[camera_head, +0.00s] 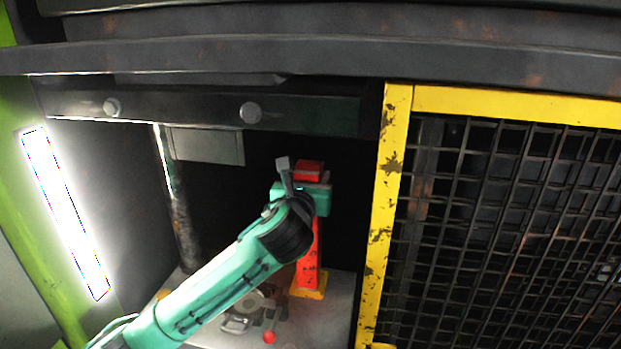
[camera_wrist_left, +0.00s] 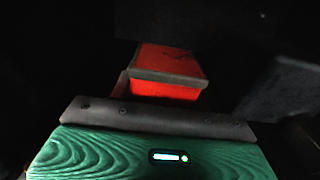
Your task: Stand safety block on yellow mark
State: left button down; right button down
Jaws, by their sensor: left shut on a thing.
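The safety block (camera_head: 308,255) is a tall red-orange post with a red top. It stands upright inside the press, its foot on the yellow mark (camera_head: 311,292) on the grey bed; the arm hides part of its left side. My left gripper (camera_head: 305,185) is shut around the block just below its top. In the left wrist view the block's red top (camera_wrist_left: 168,75) shows beyond the dark finger of my left gripper (camera_wrist_left: 150,115). Whether the block's foot fully touches the mark is hard to tell. My right gripper is not in view.
A yellow-framed mesh guard (camera_head: 384,215) stands close on the right. A dark beam (camera_head: 200,107) crosses above the opening, and a metal column (camera_head: 178,210) stands to the left. A small red ball-shaped knob (camera_head: 269,337) and metal parts (camera_head: 240,315) lie on the bed in front.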

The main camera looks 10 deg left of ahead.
pick_arm(q)
jog(key=shift+r, duration=0.15)
jog(key=c, duration=0.9)
grip_release()
jog(key=shift+c, duration=0.2)
jog(key=shift+o, duration=1.3)
jog(key=shift+s, duration=0.1)
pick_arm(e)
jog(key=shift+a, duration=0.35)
pick_arm(q)
jog(key=s, duration=1.2)
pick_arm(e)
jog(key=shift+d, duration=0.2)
pick_arm(q)
jog(key=shift+w, duration=0.1)
